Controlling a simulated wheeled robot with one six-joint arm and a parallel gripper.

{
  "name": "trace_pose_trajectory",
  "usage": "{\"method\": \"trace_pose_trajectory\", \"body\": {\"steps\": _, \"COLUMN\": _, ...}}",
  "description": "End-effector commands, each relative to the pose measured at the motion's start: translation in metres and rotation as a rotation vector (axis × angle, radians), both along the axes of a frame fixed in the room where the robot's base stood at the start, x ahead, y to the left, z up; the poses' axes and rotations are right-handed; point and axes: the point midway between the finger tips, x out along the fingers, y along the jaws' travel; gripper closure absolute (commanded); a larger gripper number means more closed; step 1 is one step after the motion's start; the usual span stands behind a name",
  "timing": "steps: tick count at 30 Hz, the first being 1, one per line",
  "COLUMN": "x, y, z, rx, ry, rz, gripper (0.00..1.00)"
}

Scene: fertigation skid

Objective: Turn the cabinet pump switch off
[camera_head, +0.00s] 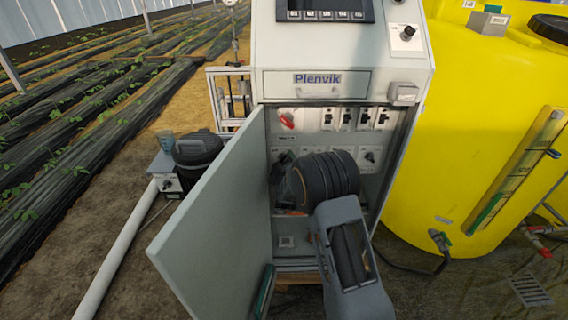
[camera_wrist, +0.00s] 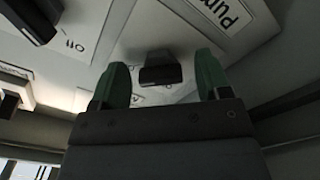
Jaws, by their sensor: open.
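The control cabinet (camera_head: 385,60) stands with its door (camera_head: 215,225) swung open to the left, showing a panel of switches. My arm reaches into the cabinet and hides my gripper in the head view. In the wrist view my gripper (camera_wrist: 162,84) is open, with its two green fingertips apart. A black switch knob (camera_wrist: 160,68) lies between and just beyond the fingertips, with no clear contact. A label starting "Pum" (camera_wrist: 215,14) is beside it, partly cut off. Whether this knob is on or off is hard to tell.
Another black knob (camera_wrist: 28,20) is at upper left in the wrist view. A red rotary switch (camera_head: 287,120) and several breakers (camera_head: 363,118) line the upper panel. The open door borders my arm's left. A yellow tank (camera_head: 480,120) stands right of the cabinet.

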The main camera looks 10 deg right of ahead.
Motion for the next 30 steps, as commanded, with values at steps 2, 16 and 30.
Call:
{"method": "trace_pose_trajectory", "body": {"steps": 2, "x": 0.0006, "y": -0.0003, "z": -0.0001, "rx": 0.0, "ry": 0.0, "rz": 0.0, "gripper": 0.3}}
{"method": "trace_pose_trajectory", "body": {"steps": 16, "x": 0.0003, "y": -0.0003, "z": -0.0002, "rx": 0.0, "ry": 0.001, "rz": -0.001, "gripper": 0.58}}
{"method": "trace_pose_trajectory", "body": {"steps": 30, "x": 0.0001, "y": -0.0001, "z": -0.0011, "rx": -0.028, "ry": 0.007, "rz": 0.0, "gripper": 0.79}}
